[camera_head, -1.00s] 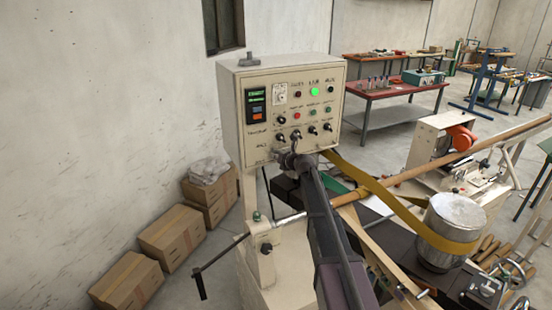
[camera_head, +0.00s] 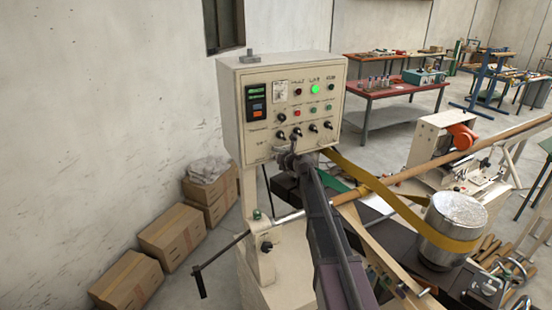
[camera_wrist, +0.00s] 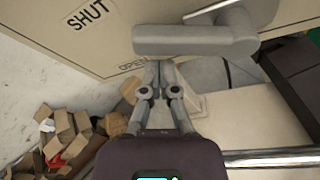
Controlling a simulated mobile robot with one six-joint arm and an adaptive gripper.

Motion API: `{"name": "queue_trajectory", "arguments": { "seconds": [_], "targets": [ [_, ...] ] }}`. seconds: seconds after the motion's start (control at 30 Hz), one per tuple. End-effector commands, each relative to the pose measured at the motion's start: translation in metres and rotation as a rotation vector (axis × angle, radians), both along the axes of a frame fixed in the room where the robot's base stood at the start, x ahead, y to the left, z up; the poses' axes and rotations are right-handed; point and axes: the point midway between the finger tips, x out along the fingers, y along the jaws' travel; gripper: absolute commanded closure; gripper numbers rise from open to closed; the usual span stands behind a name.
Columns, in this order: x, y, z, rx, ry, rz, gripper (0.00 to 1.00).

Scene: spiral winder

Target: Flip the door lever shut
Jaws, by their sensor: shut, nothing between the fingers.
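The door lever (camera_wrist: 190,40) is a thick grey handle on the cream cabinet door, at the top of the wrist view. It lies nearly level, with its free end at the left beside the word OPEN, partly covered. The SHUT label (camera_wrist: 88,14) is farther up and left. My gripper (camera_wrist: 158,68) is shut and empty, with its fingertips just under the lever near its free end; I cannot tell whether they touch it. In the head view my gripper (camera_head: 286,158) is at the lower front of the control box (camera_head: 232,110), where it hides the lever.
A crank handle (camera_head: 215,255) and steel shaft stick out left below the box. Cardboard boxes (camera_head: 170,235) stand along the left wall. A yellow belt (camera_head: 400,208) runs to a metal drum (camera_head: 455,215) at the right, with a long wooden tube (camera_head: 450,158) passing behind.

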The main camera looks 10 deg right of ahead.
Motion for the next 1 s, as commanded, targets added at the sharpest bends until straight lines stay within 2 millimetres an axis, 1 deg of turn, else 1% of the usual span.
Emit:
{"name": "queue_trajectory", "arguments": {
  "seconds": [0.03,0.37,0.4,0.43,0.57,0.8,1.0],
  "targets": [
    [-0.001,0.002,-0.007,0.000,0.000,0.000,1.00],
    [-0.003,0.013,-0.028,0.000,-0.001,0.001,1.00],
    [-0.010,0.010,-0.021,0.000,-0.001,0.000,1.00],
    [-0.014,0.008,-0.019,0.000,-0.001,0.000,1.00],
    [-0.029,0.001,-0.013,0.000,0.000,0.000,1.00],
    [-0.061,-0.016,-0.002,0.001,0.000,-0.001,1.00],
    [-0.080,-0.027,0.004,-0.001,0.000,0.000,1.00]
  ]
}}
